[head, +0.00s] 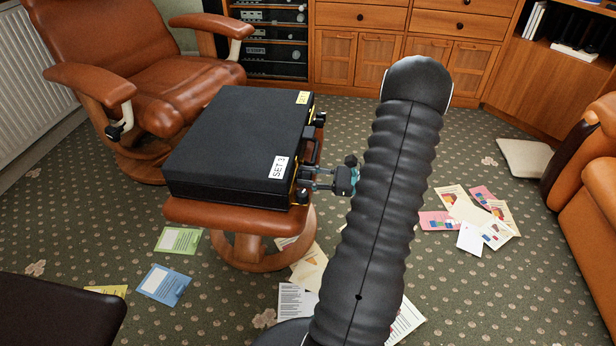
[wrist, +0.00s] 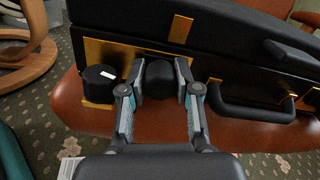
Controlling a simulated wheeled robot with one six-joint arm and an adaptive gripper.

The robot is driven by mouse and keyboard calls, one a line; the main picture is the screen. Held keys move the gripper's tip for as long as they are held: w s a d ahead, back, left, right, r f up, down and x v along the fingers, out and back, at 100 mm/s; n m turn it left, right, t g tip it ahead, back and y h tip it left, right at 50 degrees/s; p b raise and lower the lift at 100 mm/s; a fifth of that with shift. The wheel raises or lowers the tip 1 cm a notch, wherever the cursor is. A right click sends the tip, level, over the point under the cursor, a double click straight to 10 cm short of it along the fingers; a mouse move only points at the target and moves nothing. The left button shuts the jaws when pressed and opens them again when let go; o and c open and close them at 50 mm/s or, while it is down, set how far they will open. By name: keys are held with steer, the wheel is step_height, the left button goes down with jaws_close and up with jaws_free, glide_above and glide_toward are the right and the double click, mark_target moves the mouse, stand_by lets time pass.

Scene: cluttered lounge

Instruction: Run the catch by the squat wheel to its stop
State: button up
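A black case labelled SET 3 (head: 235,150) lies on a brown leather footstool. In the wrist view, the squat black wheel (wrist: 100,86) with a white mark sits on a brass plate at the left of the case's front. To its right, a black block (wrist: 160,84), apparently the catch, stands on a brass strip. My gripper (wrist: 160,75) has one finger on each side of this block, very close to it. Whether both pads touch it I cannot tell. My gripper also shows at the case's front side in the head view (head: 330,180), partly hidden by my arm.
The case's handle (wrist: 255,105) is just right of my gripper, with a dark lever (wrist: 290,56) above it. The footstool (head: 240,218) supports the case. A brown armchair (head: 150,75) stands behind. Papers (head: 480,215) lie on the carpet.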

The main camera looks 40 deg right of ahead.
steer(key=shift+w+d, duration=0.7)
steer(key=shift+d, duration=0.1)
jaws_close()
steer(key=o, duration=0.8)
jaws_free()
steer(key=shift+c, duration=0.2)
steer(key=v, duration=1.2)
